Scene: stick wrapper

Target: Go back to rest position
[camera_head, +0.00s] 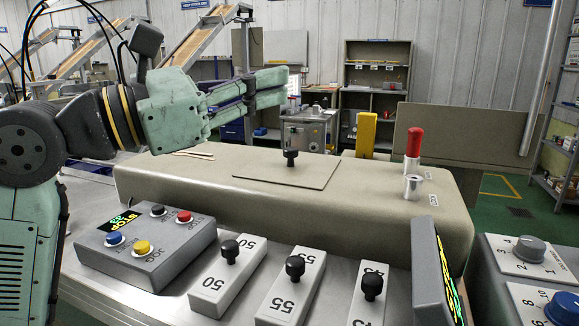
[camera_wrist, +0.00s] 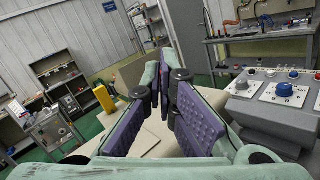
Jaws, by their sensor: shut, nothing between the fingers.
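My gripper (camera_head: 286,87) is held in the air at the upper left of the head view, above the beige machine body (camera_head: 400,205). Its fingers point to the right and lie together, with nothing between them. In the wrist view the purple-padded fingers of my gripper (camera_wrist: 163,82) meet near the middle of the picture. The gripper touches nothing that I can see.
Below stand a button box (camera_head: 150,262) and several grey blocks with black knobs (camera_head: 229,275). A plate with a black knob (camera_head: 290,172), a yellow block (camera_head: 366,133) and a red-topped post (camera_head: 413,150) rise from the machine. A knob panel (camera_head: 530,285) stands at right.

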